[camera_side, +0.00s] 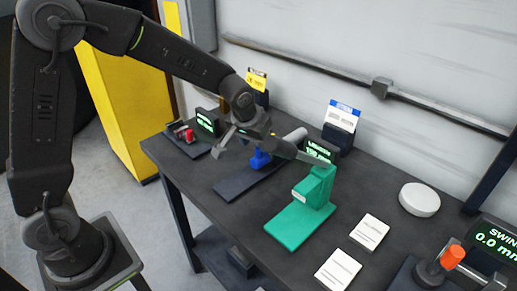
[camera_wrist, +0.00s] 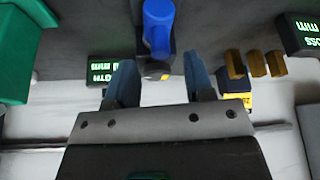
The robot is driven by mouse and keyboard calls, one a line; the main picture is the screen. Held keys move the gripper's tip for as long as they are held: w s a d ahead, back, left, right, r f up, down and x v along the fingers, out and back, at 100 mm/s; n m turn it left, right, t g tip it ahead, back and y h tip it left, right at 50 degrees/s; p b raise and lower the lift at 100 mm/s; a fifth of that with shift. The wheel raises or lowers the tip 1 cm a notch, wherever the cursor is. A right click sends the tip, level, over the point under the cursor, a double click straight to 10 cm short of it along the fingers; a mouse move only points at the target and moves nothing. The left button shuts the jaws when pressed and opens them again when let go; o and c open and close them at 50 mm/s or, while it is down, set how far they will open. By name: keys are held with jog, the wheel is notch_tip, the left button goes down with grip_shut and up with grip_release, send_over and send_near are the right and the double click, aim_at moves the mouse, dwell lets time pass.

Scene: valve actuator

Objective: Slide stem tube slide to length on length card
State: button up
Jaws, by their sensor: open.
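My gripper (camera_side: 243,140) is open above the dark base plate (camera_side: 232,187) in the side view. In the wrist view its two blue-grey fingers (camera_wrist: 160,82) are spread apart with nothing held between them. A blue slide part (camera_side: 260,159) stands on that plate, just below my gripper. It also shows in the wrist view (camera_wrist: 158,28), beyond the fingertips and roughly centred between them. A grey tube (camera_side: 296,135) shows behind my gripper, partly hidden. A length display (camera_side: 318,151) stands to the right, its number unreadable. A white card with a blue top (camera_side: 343,116) stands behind it.
A green stand (camera_side: 305,215) is close on the right. A red part (camera_side: 187,134) and another display (camera_side: 207,122) are at left. Brass pieces (camera_wrist: 256,64) show in the wrist view. White cards (camera_side: 369,232), a round white disc (camera_side: 419,199) and an orange knob (camera_side: 452,257) are farther right.

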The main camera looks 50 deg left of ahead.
aim_at(258, 148)
jog(key=shift+x, duration=2.15)
grip_shut()
